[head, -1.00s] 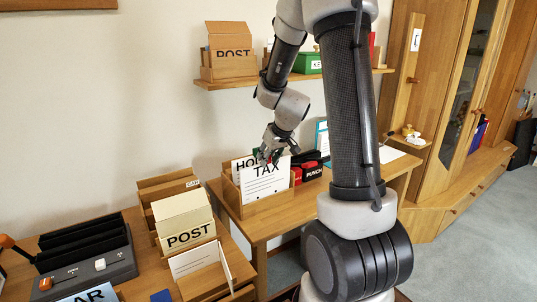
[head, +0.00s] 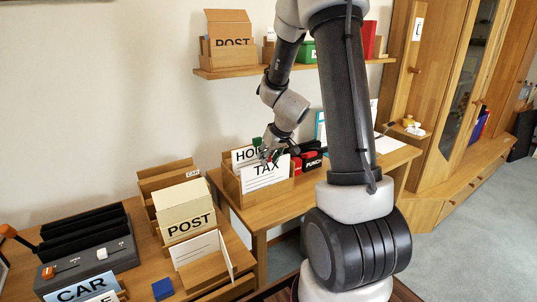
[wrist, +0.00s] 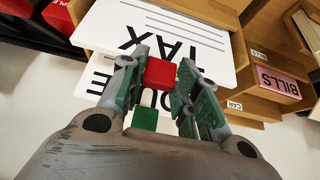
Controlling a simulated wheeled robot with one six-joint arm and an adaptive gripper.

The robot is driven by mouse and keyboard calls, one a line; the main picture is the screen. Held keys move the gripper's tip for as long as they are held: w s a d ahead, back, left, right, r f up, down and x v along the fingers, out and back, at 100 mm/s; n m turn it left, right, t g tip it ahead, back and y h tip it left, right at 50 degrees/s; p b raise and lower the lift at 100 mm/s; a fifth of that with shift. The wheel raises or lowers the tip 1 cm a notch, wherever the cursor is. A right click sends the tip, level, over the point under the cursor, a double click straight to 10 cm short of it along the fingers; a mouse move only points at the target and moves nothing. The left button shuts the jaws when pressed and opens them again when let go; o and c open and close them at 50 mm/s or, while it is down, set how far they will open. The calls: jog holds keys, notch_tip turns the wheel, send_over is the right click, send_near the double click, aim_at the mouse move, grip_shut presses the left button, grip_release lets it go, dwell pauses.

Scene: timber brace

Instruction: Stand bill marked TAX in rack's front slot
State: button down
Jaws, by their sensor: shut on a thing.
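The white bill marked TAX (head: 265,176) stands upright in the wooden rack (head: 229,184), its lower edge hidden behind the rack's front board. My gripper (head: 271,156) is at its top edge, shut on its red tab (wrist: 160,72). In the wrist view the TAX bill (wrist: 150,25) appears upside down, beyond my fingers. A second white bill (head: 243,155), showing the letters HO, stands behind it in the rack. It has a green tab (head: 257,142). I cannot tell whether the TAX bill rests on the slot's floor.
A red-and-black hole punch (head: 312,160) stands close to the rack's right. Left of the rack are a POST box (head: 186,212) and an open wooden box (head: 205,272). A shelf (head: 225,72) with boxes hangs above. A wooden BILLS label holder (wrist: 278,82) shows in the wrist view.

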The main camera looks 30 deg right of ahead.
jog(key=c, duration=1)
grip_release()
jog(key=shift+o, duration=0.2)
jog(key=o, duration=0.5)
jog(key=shift+c, duration=0.2)
notch_tip(320, 180, up, 8)
